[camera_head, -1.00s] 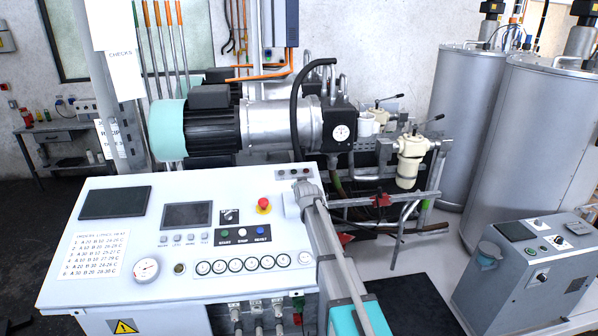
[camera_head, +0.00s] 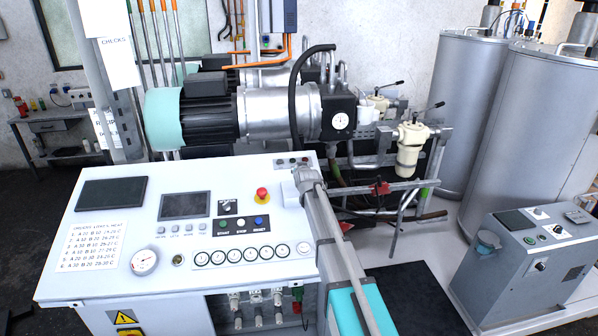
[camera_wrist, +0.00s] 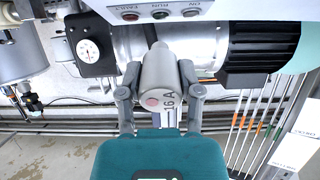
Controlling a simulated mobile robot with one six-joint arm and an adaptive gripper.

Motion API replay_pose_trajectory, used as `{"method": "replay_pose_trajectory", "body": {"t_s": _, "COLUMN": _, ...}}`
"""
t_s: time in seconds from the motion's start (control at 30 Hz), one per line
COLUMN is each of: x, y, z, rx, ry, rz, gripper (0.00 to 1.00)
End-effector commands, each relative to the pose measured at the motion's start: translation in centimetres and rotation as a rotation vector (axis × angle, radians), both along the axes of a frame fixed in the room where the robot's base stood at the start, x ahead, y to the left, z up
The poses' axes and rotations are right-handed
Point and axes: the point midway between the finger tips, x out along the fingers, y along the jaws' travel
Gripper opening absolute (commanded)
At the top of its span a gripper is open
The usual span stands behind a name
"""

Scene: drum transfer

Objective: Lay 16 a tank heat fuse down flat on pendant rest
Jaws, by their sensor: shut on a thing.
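A grey cylindrical fuse (camera_wrist: 158,72) marked "16 A", with a small pink-red spot, shows in the wrist view. My gripper (camera_wrist: 160,97) is shut on it, with one grey finger on each side. The fuse points away from my teal palm, and its far end overlaps the view of the machine behind. I cannot tell which surface is the pendant rest.
The white console (camera_head: 130,255) carries screens, gauges and a red stop button (camera_head: 262,194). A strip of indicator lamps (camera_wrist: 160,12) is close at the top of the wrist view. A motor and pump (camera_head: 192,115) stand behind. A grey control box (camera_head: 520,265) and tall tanks (camera_head: 480,120) are right.

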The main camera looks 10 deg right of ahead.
Motion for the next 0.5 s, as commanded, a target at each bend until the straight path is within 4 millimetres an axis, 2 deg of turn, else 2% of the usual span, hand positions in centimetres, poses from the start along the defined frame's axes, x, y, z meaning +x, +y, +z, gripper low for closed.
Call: {"method": "replay_pose_trajectory", "body": {"t_s": 0.5, "x": 0.0, "y": 0.2, "z": -3.6, "rx": 0.000, "ry": 0.000, "rz": 0.002, "gripper": 0.00}}
